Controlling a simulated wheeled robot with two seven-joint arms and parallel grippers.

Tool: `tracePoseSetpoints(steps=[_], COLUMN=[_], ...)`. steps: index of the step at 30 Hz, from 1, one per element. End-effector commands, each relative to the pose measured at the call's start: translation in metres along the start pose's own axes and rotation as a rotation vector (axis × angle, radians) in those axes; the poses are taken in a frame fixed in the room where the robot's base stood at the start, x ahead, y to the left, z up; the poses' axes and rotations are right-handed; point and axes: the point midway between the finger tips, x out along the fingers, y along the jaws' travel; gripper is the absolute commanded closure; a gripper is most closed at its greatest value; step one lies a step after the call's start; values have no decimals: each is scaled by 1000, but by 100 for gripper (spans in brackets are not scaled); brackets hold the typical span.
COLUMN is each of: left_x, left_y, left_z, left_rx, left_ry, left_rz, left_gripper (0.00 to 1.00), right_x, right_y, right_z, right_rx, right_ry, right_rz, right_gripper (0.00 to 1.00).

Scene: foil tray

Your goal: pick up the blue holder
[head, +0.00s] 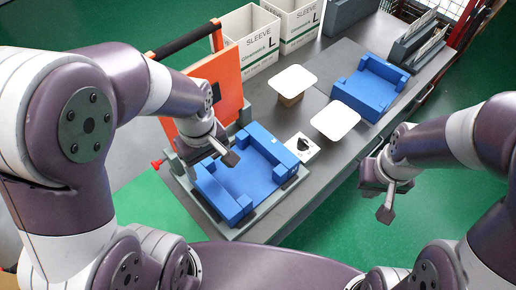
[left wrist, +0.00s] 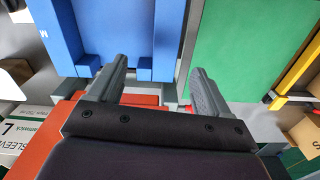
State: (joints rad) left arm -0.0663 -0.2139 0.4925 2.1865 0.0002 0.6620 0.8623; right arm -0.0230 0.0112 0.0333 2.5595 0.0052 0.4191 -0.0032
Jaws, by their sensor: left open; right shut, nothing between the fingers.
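One blue holder (head: 256,178) sits in a grey fixture (head: 272,212) in front of an upright orange panel in the head view. A second blue holder (head: 370,88) lies farther back on the table. My left gripper (head: 230,157) hangs above the near holder and hides part of it. In the left wrist view my left gripper (left wrist: 157,82) is open with nothing between its fingers, and a blue holder (left wrist: 115,22) shows beyond the fingertips. I cannot tell the height between them. My right gripper (head: 386,213) is shut and empty, off the table's front edge.
The orange panel (head: 190,105) with a black bar stands close behind my left gripper. White sleeve boxes (head: 248,42) stand behind. Green floor is right of the table.

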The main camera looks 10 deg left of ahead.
Motion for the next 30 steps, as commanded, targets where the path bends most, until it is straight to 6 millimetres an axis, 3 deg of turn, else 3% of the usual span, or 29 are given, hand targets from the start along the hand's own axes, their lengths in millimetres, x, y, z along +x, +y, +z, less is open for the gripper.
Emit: tracePoseSetpoints(steps=[5, 12, 19, 24, 30], left_x=[1, 50, 81, 114, 127], left_y=[-2, -4, -3, -2, -2], left_z=[2, 3, 3, 3, 2], left_rx=[-99, -115, -113, -113, -112], left_ry=[-10, -13, -11, -12, -8], left_rz=[-13, -17, -15, -15, -10], left_gripper=[21, 21, 21, 21, 21], right_x=[0, 2, 2, 0, 1], right_y=[0, 0, 0, 0, 0], right_z=[0, 1, 0, 0, 0], right_rx=[0, 0, 0, 0, 0], right_ry=[-1, -1, 0, 0, -1], right_rz=[0, 0, 0, 0, 0], right_gripper=[100, 100, 100, 100, 100])
